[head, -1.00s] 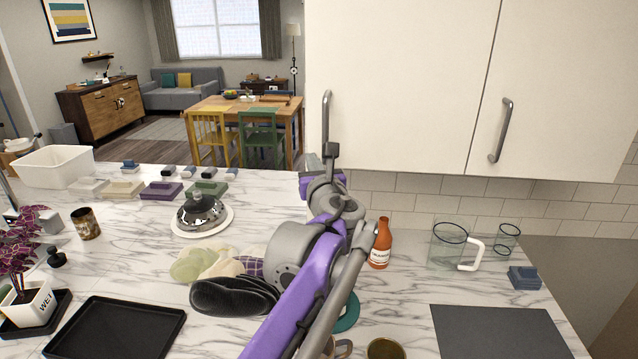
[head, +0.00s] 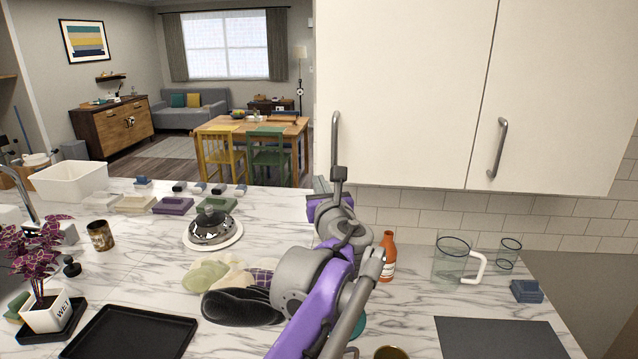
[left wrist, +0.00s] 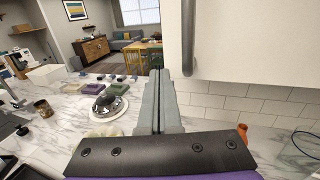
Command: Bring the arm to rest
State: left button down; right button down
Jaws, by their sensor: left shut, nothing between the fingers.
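My left arm, purple and grey, reaches up from the bottom middle of the head view over the marble counter (head: 230,262). My left gripper (head: 322,184) is at its far end, just below the white wall cabinet (head: 410,90) and left of its near door handle (head: 335,140). In the left wrist view the gripper's two grey fingers (left wrist: 161,88) lie together, shut and empty. The cabinet door handle also shows there, close to the right of the fingertips (left wrist: 188,40). Both cabinet doors look closed. My right gripper is not in view.
An orange bottle (head: 388,258) stands right of my arm, with a glass pitcher (head: 451,262) further right. A lidded silver dish (head: 211,228), dark mitt (head: 240,306) and black tray (head: 135,335) are to the left. A potted plant (head: 45,312) stands at far left.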

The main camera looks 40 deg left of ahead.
pick_arm(q)
jog(key=s+d+b, duration=0.1)
jog(key=s+d, duration=0.4)
jog(key=s, duration=0.3)
jog(key=shift+f, duration=0.2)
jog(key=shift+w, duration=0.15)
